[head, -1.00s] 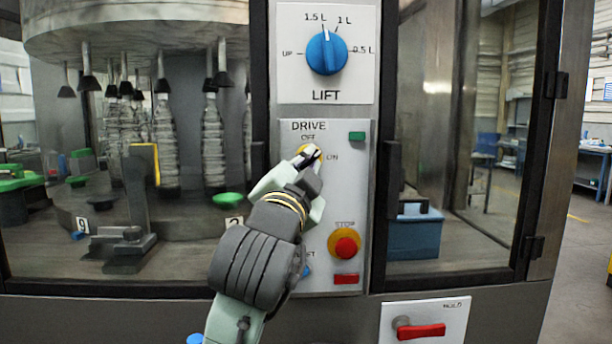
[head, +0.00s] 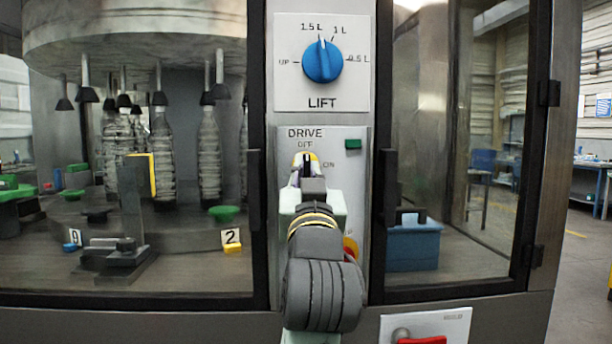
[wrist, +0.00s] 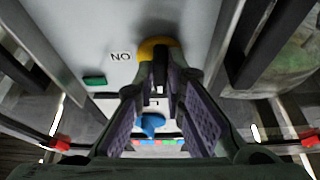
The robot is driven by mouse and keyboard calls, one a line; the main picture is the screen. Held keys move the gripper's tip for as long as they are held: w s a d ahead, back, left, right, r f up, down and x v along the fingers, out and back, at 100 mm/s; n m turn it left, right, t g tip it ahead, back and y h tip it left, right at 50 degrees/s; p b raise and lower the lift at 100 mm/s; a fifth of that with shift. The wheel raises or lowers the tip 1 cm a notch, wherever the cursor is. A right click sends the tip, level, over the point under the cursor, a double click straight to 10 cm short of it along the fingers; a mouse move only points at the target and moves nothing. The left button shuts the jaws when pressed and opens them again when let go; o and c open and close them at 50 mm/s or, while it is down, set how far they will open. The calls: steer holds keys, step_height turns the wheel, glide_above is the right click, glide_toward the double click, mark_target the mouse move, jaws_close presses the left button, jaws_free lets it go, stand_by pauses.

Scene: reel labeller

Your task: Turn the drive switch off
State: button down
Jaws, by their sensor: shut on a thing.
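The drive switch (head: 314,158) is a yellow round knob on the grey DRIVE panel (head: 350,190), below the word OFF and left of the word ON. In the head view my gripper (head: 306,168) covers most of it from below, its fingers upright towards OFF. The wrist view shows the yellow switch (wrist: 156,44) between and just beyond the fingertips of my gripper (wrist: 160,85), which are closed on its grip.
Above is the blue LIFT knob (head: 322,61). A green button (head: 353,144) sits right of the switch. The yellow-ringed stop button (head: 351,247) is partly behind my arm. Glass doors (head: 460,150) flank the panel, with a red handle (head: 422,340) lower right.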

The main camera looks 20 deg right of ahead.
steer(key=shift+n, duration=0.6)
steer(key=c, duration=1.7)
jaws_free()
steer(key=shift+o, duration=0.2)
steer(key=v, duration=0.7)
steer(key=shift+s, duration=0.2)
